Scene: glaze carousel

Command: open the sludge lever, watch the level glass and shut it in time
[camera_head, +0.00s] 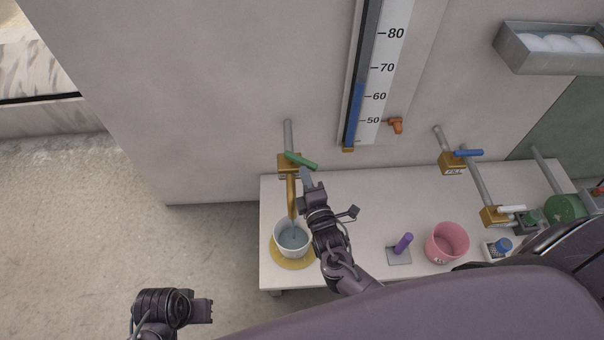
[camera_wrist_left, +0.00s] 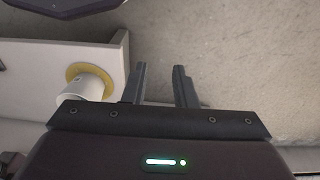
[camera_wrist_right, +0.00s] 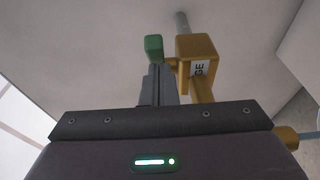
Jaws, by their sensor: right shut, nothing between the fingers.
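The sludge lever is a green handle (camera_head: 301,161) on a brass valve (camera_head: 287,163), pointing right and slightly down. My right gripper (camera_head: 306,175) is shut and empty just below the handle; I cannot tell whether it touches. In the right wrist view the closed fingers (camera_wrist_right: 154,85) stand under the handle's end (camera_wrist_right: 153,48), beside the valve (camera_wrist_right: 197,48) labelled "GE". The level glass (camera_head: 357,100) shows blue up to about 65. Below the brass spout (camera_head: 291,195), a white bucket (camera_head: 292,248) holds grey-blue liquid. My left gripper (camera_wrist_left: 160,82) is open and empty, away from the bench.
The bucket stands on a yellow disc (camera_head: 279,262) at the bench's left end. An orange marker (camera_head: 396,125) sits near 50. A purple-handled tool (camera_head: 402,244), a pink pot (camera_head: 447,243) and a blue-levered valve (camera_head: 453,162) are to the right. Floor at left is clear.

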